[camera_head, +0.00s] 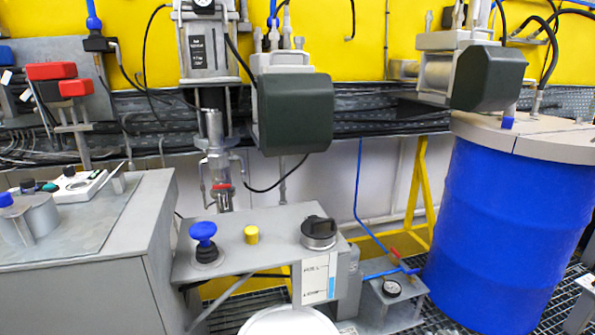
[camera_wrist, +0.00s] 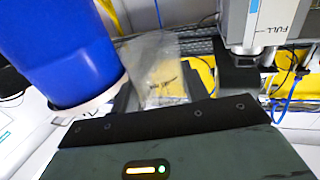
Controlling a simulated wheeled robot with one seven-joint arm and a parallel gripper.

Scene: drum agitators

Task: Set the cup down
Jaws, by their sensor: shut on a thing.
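A clear, see-through cup-like thing (camera_wrist: 152,58) shows in the wrist view, just beyond the hand of my gripper (camera_wrist: 162,88). I take it to be the cup; its outline is faint and the background shows through it. The jaws are shut on it, though the fingertips are hard to make out. The dark hand with a small lit indicator fills the bottom of the wrist view. I cannot make out the held cup or my gripper in the head view.
A grey bench (camera_head: 265,235) carries a blue knob (camera_head: 203,231), a yellow cap (camera_head: 251,235) and a black-topped knob (camera_head: 318,232). An agitator shaft (camera_head: 215,135) hangs behind it. A blue drum (camera_head: 505,230) stands right. A grey counter (camera_head: 100,225) with instruments is left.

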